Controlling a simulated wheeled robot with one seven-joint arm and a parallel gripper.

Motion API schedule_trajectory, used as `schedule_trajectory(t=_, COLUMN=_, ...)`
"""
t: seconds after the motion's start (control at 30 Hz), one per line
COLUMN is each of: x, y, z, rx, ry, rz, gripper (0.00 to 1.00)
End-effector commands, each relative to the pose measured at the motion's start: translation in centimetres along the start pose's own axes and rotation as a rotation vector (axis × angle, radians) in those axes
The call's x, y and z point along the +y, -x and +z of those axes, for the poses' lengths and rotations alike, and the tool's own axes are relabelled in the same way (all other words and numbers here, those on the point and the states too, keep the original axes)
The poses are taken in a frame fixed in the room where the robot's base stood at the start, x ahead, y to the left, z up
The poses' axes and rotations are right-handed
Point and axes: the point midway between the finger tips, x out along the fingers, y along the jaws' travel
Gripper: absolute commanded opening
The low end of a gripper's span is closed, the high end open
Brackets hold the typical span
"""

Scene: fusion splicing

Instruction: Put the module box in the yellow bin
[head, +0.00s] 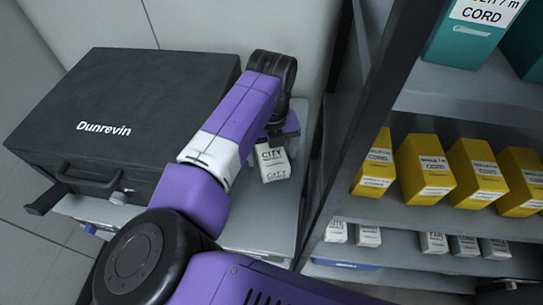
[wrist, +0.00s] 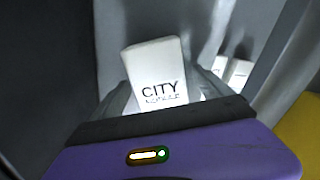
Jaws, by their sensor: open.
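A white box lettered CITY (head: 273,163), which looks like the module box, stands on the grey surface beside the black case. My gripper (head: 279,148) is above and around its upper part. In the wrist view the white box (wrist: 158,75) sits between the two grey fingers of my gripper (wrist: 164,92), which are apart. I cannot tell whether either finger touches it. A yellow patch (wrist: 305,135) shows at the wrist view's right edge.
The large black Dunrevin case (head: 110,115) fills the left of the surface. A dark shelf post (head: 350,130) rises between my gripper and the shelves. Small white boxes (head: 433,242) stand on the lower shelf, teal boxes (head: 470,35) on the upper one. Bare grey surface (head: 265,225) lies in front of the white box.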

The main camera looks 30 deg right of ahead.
Motion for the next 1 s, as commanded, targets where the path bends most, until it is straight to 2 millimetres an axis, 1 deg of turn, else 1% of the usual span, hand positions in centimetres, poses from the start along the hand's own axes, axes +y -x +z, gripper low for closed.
schedule_trajectory(t=0.13, x=0.0, y=0.0, z=0.0, rx=0.000, ry=0.000, rz=0.000, gripper=0.89)
schedule_trajectory(t=0.27, x=0.0, y=0.0, z=0.0, rx=0.000, ry=0.000, rz=0.000, gripper=0.64)
schedule_trajectory(t=0.3, x=0.0, y=0.0, z=0.0, rx=0.000, ry=0.000, rz=0.000, gripper=0.56)
schedule_trajectory(t=0.37, x=0.0, y=0.1, z=0.0, rx=0.000, ry=0.000, rz=0.000, gripper=0.44)
schedule_trajectory(t=0.4, x=0.0, y=0.1, z=0.0, rx=0.000, ry=0.000, rz=0.000, gripper=0.36)
schedule_trajectory(t=0.47, x=0.0, y=0.1, z=0.0, rx=0.000, ry=0.000, rz=0.000, gripper=0.24)
schedule_trajectory(t=0.5, x=0.0, y=0.1, z=0.0, rx=-0.001, ry=0.000, rz=0.000, gripper=0.16)
schedule_trajectory(t=0.53, x=0.0, y=0.1, z=0.0, rx=-0.001, ry=0.000, rz=0.000, gripper=0.14)
schedule_trajectory(t=0.8, x=0.0, y=0.4, z=0.1, rx=-0.002, ry=0.000, rz=0.000, gripper=0.14)
schedule_trajectory(t=0.93, x=0.1, y=1.3, z=0.1, rx=-0.002, ry=0.000, rz=0.000, gripper=0.14)
schedule_trajectory(t=1.0, x=0.1, y=2.2, z=0.1, rx=-0.002, ry=0.000, rz=0.000, gripper=0.14)
